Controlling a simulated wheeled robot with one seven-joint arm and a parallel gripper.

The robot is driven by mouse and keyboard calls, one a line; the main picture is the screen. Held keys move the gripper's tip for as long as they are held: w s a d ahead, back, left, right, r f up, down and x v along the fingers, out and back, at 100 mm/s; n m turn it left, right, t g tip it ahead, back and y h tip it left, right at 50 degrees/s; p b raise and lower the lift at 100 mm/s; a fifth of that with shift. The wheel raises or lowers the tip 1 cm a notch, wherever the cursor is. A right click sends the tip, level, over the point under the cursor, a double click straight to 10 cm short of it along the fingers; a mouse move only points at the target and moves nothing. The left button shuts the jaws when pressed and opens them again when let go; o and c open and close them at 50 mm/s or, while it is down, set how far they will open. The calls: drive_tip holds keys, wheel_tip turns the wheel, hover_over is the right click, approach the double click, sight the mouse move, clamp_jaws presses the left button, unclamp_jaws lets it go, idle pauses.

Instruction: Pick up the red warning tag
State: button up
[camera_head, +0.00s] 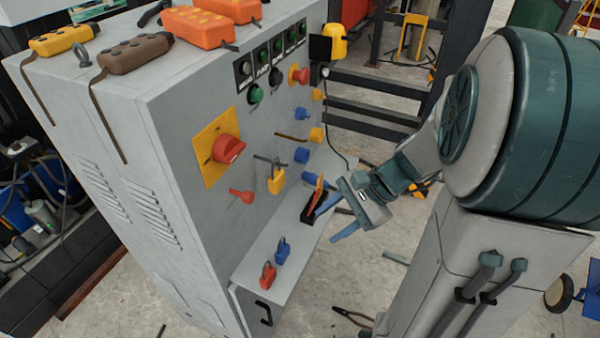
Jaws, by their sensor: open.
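A thin orange-red tag (319,189), which looks like the red warning tag, stands upright and slightly tilted in a small black holder (307,215). The holder sits on the grey cabinet's shelf (265,242), near its far right end. My gripper (336,219) is open with blue fingers, just right of the holder. One finger overlaps the tag and holder in the picture; I cannot tell whether it touches them. Nothing shows between the fingers. The tag's lower part is hidden in the holder.
A red padlock (268,276) and a blue padlock (283,251) stand on the shelf. The cabinet front carries a red rotary switch (228,149), a hanging yellow padlock (277,181) and several sockets. Pliers (352,316) lie on the floor. Orange and brown pendants lie on top.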

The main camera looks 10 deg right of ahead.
drive_tip(key=w+d+f+m+t+y+b, duration=0.1)
drive_tip(key=w+d+f+m+t+y, duration=0.15)
drive_tip(key=w+d+f+m, duration=0.2)
drive_tip(key=m+t+b, duration=0.2)
drive_tip(key=m+t, duration=0.3)
drive_tip(key=m, duration=0.2)
approach(315, 202)
drive_tip(key=x, duration=0.4)
drive_tip(key=shift+w+a, duration=0.3)
drive_tip(key=shift+g, duration=0.25)
drive_tip(key=x, duration=0.5)
drive_tip(key=shift+a+f, duration=0.1)
drive_tip(key=shift+a, duration=0.25)
drive_tip(key=shift+d, duration=0.15)
drive_tip(key=c, duration=0.6)
